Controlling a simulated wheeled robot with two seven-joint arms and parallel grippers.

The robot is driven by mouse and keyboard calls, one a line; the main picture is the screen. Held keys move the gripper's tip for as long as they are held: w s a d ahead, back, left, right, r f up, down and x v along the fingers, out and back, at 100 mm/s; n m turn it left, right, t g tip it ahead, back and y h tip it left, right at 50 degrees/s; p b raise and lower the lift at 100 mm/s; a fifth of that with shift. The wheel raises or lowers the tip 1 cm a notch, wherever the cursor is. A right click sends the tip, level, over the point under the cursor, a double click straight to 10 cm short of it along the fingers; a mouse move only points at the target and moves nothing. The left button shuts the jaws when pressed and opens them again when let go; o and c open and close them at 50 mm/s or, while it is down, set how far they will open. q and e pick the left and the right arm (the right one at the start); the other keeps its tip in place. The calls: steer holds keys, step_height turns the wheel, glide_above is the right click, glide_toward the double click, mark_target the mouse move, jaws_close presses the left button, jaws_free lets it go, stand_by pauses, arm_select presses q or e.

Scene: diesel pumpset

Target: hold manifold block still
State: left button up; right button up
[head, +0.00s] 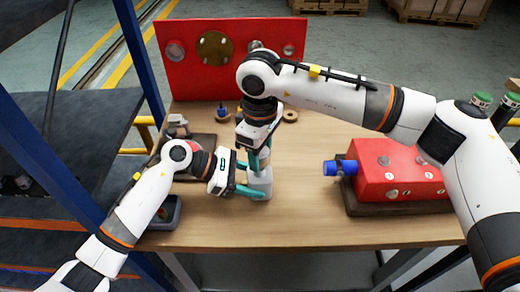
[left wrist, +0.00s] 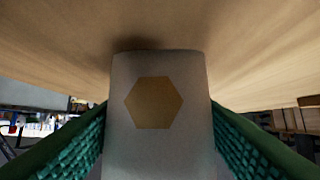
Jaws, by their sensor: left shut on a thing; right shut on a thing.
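The manifold block, a pale grey block (head: 260,184), stands on the wooden table near its middle. My left gripper (head: 255,179) is shut on it from the left side. In the left wrist view the block (left wrist: 160,80) sits between two green ribbed finger pads, and a brass hexagon (left wrist: 153,102) shows on its face. My right gripper (head: 254,158) comes down from above, with its fingertips just over the block's top. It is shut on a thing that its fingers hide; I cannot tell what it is.
A red panel (head: 190,82) with round fittings stands at the back. A dark tray (head: 169,214) lies at the left front. The front middle of the table (head: 300,225) is clear.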

steer(key=shift+f, duration=0.8)
stand_by(0.4)
steer(key=m, duration=0.7)
steer(key=shift+m, duration=0.3)
steer(key=m, duration=1.4)
steer(key=shift+m, duration=1.2)
steer(key=shift+d, duration=0.1)
